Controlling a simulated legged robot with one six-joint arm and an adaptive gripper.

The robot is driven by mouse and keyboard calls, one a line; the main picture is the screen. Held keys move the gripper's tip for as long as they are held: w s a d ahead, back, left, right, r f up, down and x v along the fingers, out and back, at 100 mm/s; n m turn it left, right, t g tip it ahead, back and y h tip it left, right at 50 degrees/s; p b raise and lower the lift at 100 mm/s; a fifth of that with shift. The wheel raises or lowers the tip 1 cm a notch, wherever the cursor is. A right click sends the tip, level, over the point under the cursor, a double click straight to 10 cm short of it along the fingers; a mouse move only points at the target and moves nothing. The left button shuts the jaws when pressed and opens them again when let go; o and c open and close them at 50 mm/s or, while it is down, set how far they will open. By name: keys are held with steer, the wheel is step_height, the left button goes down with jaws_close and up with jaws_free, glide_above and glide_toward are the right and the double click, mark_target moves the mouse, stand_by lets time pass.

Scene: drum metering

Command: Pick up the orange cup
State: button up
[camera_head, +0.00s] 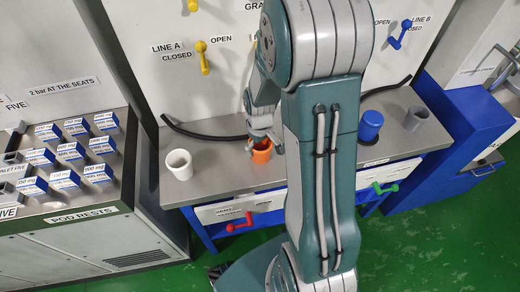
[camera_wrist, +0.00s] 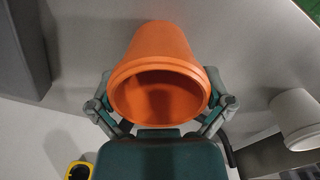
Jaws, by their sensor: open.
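The orange cup (camera_head: 262,152) stands on the grey bench top in the head view, partly hidden by my gripper and arm. In the wrist view the orange cup (camera_wrist: 162,75) fills the middle, with its open mouth towards the camera. My gripper (camera_wrist: 160,108) has one finger on each side of the cup near its rim. The fingers are spread, and I cannot tell whether they touch the cup. In the head view my gripper (camera_head: 263,136) is right at the cup.
Black hoses (camera_head: 200,133) lie along the back. A red handle (camera_head: 240,223) and a green handle (camera_head: 385,188) stick out in front.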

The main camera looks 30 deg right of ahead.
steer(key=c, duration=0.8)
steer(key=shift+c, duration=0.2)
steer(key=r, duration=0.4)
steer(key=shift+s+d, duration=0.15)
steer(key=shift+s, duration=0.05)
steer(key=s+d+r, duration=0.5)
steer(key=s+r, duration=0.4)
steer(key=s, duration=0.3)
steer(key=shift+s, duration=0.3)
